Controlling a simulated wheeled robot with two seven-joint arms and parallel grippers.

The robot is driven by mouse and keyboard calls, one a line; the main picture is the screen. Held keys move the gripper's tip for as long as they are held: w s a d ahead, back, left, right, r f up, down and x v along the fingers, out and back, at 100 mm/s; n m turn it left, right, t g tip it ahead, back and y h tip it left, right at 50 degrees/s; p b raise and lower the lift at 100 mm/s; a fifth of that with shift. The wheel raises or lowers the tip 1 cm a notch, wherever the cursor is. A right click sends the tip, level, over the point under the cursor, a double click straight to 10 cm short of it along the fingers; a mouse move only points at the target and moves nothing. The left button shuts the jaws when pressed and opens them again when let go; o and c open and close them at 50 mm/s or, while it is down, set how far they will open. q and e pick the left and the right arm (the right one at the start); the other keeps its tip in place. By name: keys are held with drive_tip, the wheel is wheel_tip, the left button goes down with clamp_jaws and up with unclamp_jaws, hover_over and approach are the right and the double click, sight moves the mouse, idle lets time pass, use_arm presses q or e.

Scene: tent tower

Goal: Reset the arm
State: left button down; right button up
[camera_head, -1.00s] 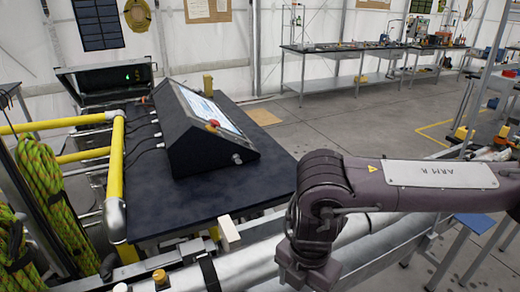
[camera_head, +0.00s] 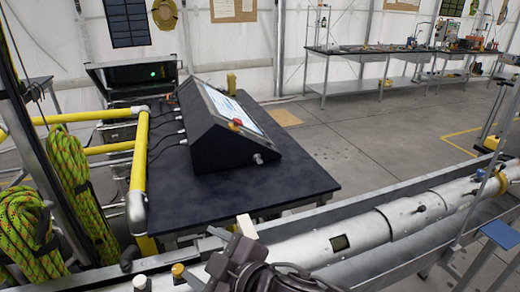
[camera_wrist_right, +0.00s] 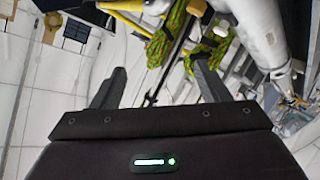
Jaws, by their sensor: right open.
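My right arm shows at the bottom edge of the head view, low and partly cut off, with its dark gripper (camera_head: 236,256) in front of the long silver tube. In the right wrist view the two dark fingers of the right gripper (camera_wrist_right: 158,82) stand wide apart, with nothing between them. That view looks past the fingers at green rope and a silver tube. My left gripper is in neither view.
A black control console (camera_head: 232,128) with a red button stands on a dark table (camera_head: 295,185). A silver tube (camera_head: 405,218) runs across the front. Yellow rails (camera_head: 139,160) and green ropes (camera_head: 70,165) are at left. Open floor (camera_head: 370,140) lies behind.

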drive_tip(key=s+d+f+m+g+h, duration=0.1)
drive_tip(key=d+f+m+h, duration=0.2)
drive_tip(key=d, duration=0.4)
drive_tip(key=s+d+f+m+g+h, duration=0.1)
drive_tip(key=d+f+m+h, duration=0.2)
drive_tip(key=d+f+m, duration=0.2)
drive_tip(key=s+d+f+m+g+h, duration=0.1)
drive_tip(key=s+d+f+m+h, duration=0.1)
drive_tip(key=d+f, duration=0.6)
drive_tip(key=shift+d+f+m+g+h, duration=0.25)
drive_tip(key=shift+d+m, duration=0.25)
drive_tip(key=shift+d, duration=0.4)
drive_tip(key=shift+d+f+m+g+h, duration=0.1)
drive_tip(key=shift+d+m+h, duration=0.35)
drive_tip(key=shift+d, duration=0.4)
drive_tip(key=s+d+f+m+g+h, duration=0.1)
drive_tip(key=s+d+f+m+g, duration=0.1)
drive_tip(key=s+d+f+g, duration=0.25)
drive_tip(key=s+f, duration=0.3)
drive_tip(key=f, duration=2.6)
drive_tip(key=s+d+f, duration=0.2)
drive_tip(key=s+f, duration=0.7)
drive_tip(key=s+d+f, duration=0.2)
drive_tip(key=s+f, duration=0.7)
drive_tip(key=s, duration=0.1)
drive_tip(key=shift+s+f, duration=0.25)
drive_tip(key=shift+f, duration=0.05)
drive_tip(key=shift+d, duration=0.1)
